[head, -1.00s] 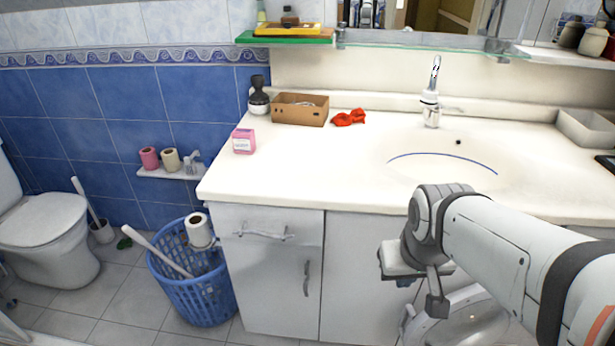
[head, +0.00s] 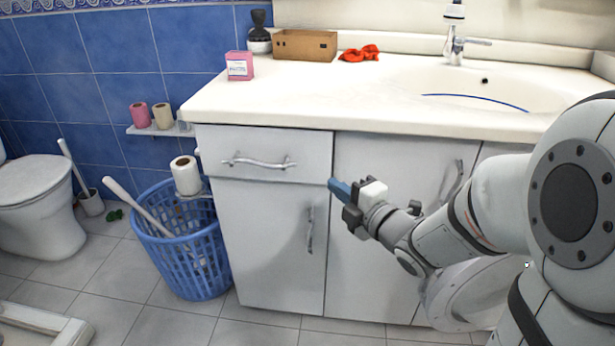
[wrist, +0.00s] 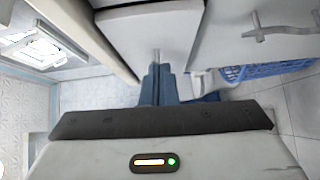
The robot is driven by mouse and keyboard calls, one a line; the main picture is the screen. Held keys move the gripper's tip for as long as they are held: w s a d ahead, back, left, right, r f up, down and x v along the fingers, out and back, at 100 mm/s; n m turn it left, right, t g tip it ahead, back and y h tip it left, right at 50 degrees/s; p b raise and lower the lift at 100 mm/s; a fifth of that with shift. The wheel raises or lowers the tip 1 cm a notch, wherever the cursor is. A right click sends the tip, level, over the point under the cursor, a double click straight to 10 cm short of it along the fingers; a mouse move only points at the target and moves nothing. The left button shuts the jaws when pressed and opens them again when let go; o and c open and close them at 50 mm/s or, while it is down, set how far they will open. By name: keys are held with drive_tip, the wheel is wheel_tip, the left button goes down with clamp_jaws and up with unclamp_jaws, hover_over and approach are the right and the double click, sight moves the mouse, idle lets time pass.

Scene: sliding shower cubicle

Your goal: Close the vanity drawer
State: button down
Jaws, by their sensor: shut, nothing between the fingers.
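The vanity drawer (head: 225,140) is at the top left of the white vanity cabinet, with a wavy metal handle (head: 258,163) across its front. Its front seems to stand slightly forward of the door below, but I cannot tell how far. My gripper (head: 338,188) is shut and empty, its blue fingertips by the drawer's lower right corner. I cannot tell whether they touch it. In the wrist view the shut fingers (wrist: 160,83) point at pale cabinet panels, with a metal handle (wrist: 262,32) at the upper right.
The cabinet door (head: 260,240) with an upright handle is below the drawer. A blue basket (head: 185,255) with a toilet roll (head: 186,176) above it stands left of the cabinet. The countertop (head: 330,100) holds a cardboard box (head: 305,46), pink box (head: 239,66) and red cloth (head: 360,53).

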drive_tip(key=b, duration=0.2)
approach(295, 160)
drive_tip(key=shift+n+y, duration=0.3)
drive_tip(key=shift+y, duration=0.1)
drive_tip(key=x, duration=0.5)
drive_tip(key=shift+w+f, duration=0.2)
drive_tip(key=shift+w, duration=0.15)
drive_tip(key=shift+a, duration=0.1)
